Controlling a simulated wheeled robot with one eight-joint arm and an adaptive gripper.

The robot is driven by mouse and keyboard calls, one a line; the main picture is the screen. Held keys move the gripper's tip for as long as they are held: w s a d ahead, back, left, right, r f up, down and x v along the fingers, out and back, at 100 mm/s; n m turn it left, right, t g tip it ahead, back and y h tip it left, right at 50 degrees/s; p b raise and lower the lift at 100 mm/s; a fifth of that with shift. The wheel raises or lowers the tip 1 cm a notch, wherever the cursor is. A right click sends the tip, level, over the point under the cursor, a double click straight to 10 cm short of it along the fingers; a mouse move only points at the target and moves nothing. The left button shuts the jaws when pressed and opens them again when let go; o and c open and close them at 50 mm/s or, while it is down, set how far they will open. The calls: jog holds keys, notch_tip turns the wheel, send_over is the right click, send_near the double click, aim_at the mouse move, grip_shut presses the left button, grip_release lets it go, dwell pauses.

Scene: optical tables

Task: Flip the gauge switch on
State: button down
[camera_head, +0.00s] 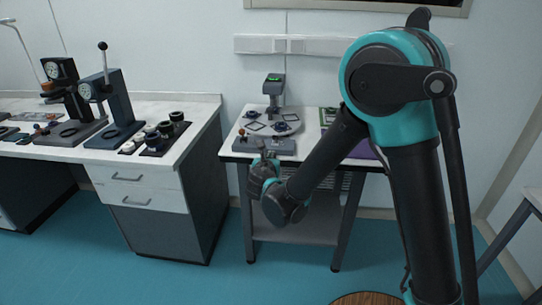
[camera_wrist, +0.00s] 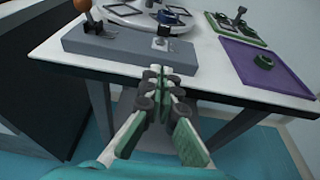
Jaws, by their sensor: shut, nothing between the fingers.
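The gauge stands on the small white table. Its grey base (camera_wrist: 120,50) lies along the table's front edge, and its head with a green display (camera_head: 273,83) rises behind in the head view. A small light plate with a dark part, seemingly the switch (camera_wrist: 161,43), is on top of the base in the wrist view; its on or off position is too small to tell. An orange-knobbed lever (camera_wrist: 84,6) is at the base's left end. My gripper (camera_wrist: 161,72) is shut and empty, in front of the base and just below the switch in the picture, apparently not touching it.
A round plate (camera_wrist: 137,12) with dark square frames and a small part sits behind the base. A purple mat (camera_wrist: 262,72) with a green ring lies to the right. A workbench (camera_head: 150,182) with two dial stands is at left. The table's front edge is close beneath my gripper.

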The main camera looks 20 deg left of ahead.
send_near(275, 139)
notch_tip(275, 139, down, 4)
jog(key=w, duration=0.2)
jog(key=shift+w+a+r, duration=0.25)
jog(key=shift+w+r, duration=0.25)
jog(key=shift+w, duration=0.05)
jog(key=shift+w+a+r, duration=0.2)
jog(key=shift+w+r, duration=0.25)
jog(key=shift+w, duration=0.15)
jog(key=shift+w+a+r, duration=0.2)
jog(key=shift+w+r, duration=0.1)
jog(key=shift+w, duration=0.25)
